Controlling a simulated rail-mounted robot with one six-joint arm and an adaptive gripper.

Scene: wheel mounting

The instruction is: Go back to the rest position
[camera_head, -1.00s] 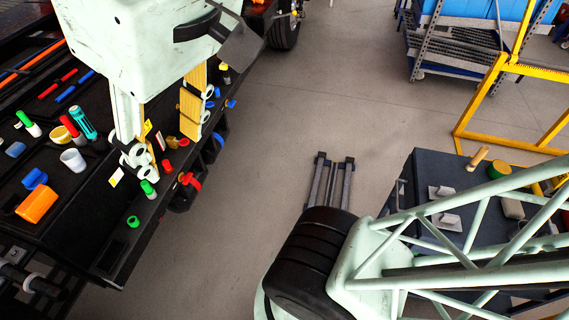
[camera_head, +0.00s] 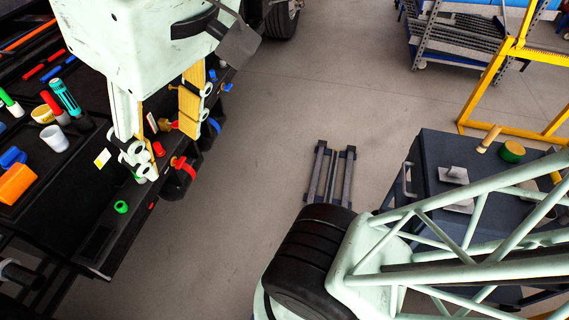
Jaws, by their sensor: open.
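My gripper (camera_head: 165,148) hangs from a large mint-green housing (camera_head: 135,40) at the upper left. Its two pale fingers with yellow plates and white round joints are spread apart. I see no wheel between them. It shows in front of the edge of a black tool bench (camera_head: 85,225); I cannot tell the height between them. My mint-green lattice arm part (camera_head: 450,240) and a black ribbed joint cover (camera_head: 305,255) fill the lower right.
The bench carries a white cup (camera_head: 55,138), an orange block (camera_head: 16,184) and several tools. A dark cart (camera_head: 435,150) and a yellow frame (camera_head: 490,85) stand right. A floor rail (camera_head: 331,172) ends mid-picture. Wide floor is clear. A vehicle wheel (camera_head: 282,18) shows at the top.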

